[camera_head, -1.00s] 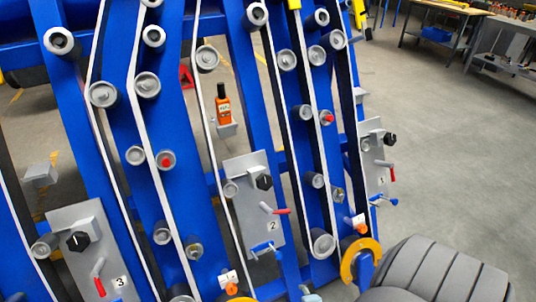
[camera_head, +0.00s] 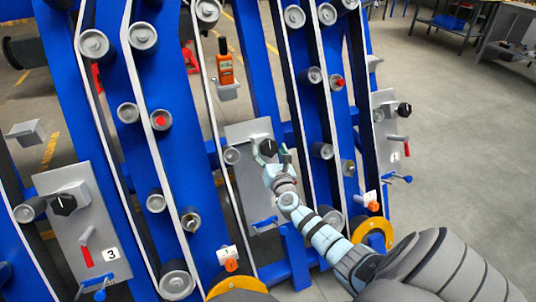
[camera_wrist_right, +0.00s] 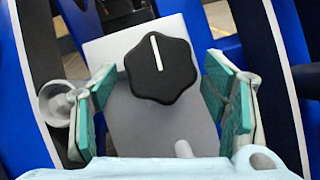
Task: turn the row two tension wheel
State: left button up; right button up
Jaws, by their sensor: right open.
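The row two tension wheel is a black lobed knob (camera_head: 268,147) with a white pointer line, on the grey plate (camera_head: 240,133) in the middle of the blue frame. In the right wrist view the knob (camera_wrist_right: 160,70) shows large, its white line nearly upright. My right gripper (camera_head: 273,160) is open in front of the knob. Its green-padded fingers (camera_wrist_right: 158,88) stand either side of the knob in the wrist view, with visible gaps; I cannot tell the depth between them. My right arm hides the plate's number and red lever. My left gripper is not in view.
Similar plates carry a knob at left, marked 3 (camera_head: 109,254), and at right (camera_head: 389,130). White belts and grey rollers run beside the middle plate. A roller (camera_wrist_right: 56,103) sits close to the left finger. An orange handheld device (camera_head: 225,68) stands above. Open floor lies right.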

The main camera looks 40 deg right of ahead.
jog(key=shift+w+d, duration=0.3)
jog(key=shift+w, duration=0.3)
jog(key=shift+c, duration=0.5)
jog(key=c, duration=1.1)
jog(key=shift+o, duration=0.2)
